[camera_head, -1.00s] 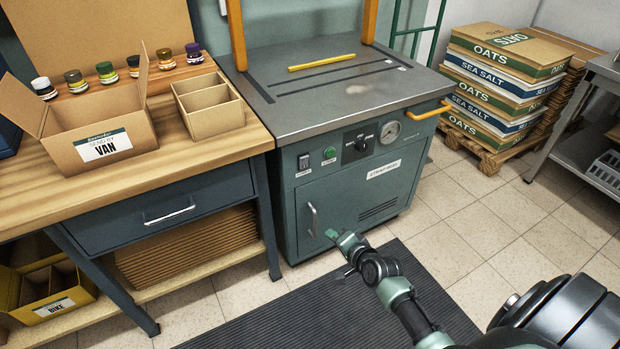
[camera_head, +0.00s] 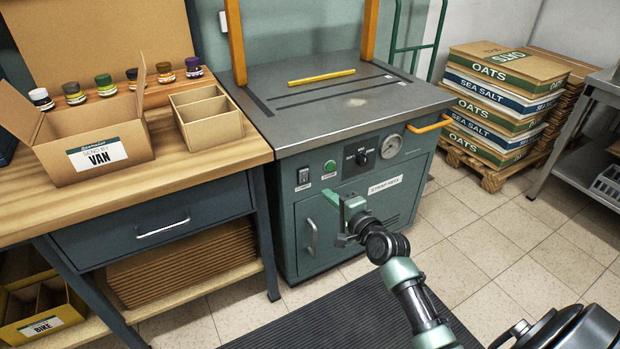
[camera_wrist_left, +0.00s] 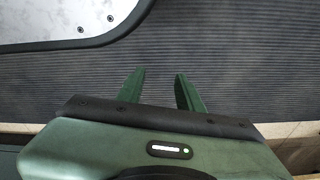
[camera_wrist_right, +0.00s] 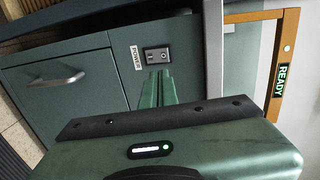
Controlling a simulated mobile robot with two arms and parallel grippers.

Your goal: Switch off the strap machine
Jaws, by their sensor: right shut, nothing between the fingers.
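The strap machine (camera_head: 270,200) is a teal cabinet with a grey metal top. Its front panel has a dark power switch (camera_head: 303,176) at the left, a green button (camera_head: 329,167), a black dial (camera_head: 362,151) and a round gauge (camera_head: 391,146). My right gripper (camera_head: 330,198) is shut and empty, in front of the cabinet just below the switch and button. In the right wrist view the shut fingers (camera_wrist_right: 158,88) point at the power switch (camera_wrist_right: 157,55), beside its POWER label. A READY sign (camera_wrist_right: 281,78) glows green. My left gripper (camera_wrist_left: 156,88) is open and empty over the dark mat.
A wooden bench (camera_head: 200,159) with an open VAN box (camera_head: 97,150) stands left of the machine. A cabinet door handle (camera_head: 312,238) sticks out below the switch. The ribbed mat (camera_head: 310,320) and tiled floor are clear.

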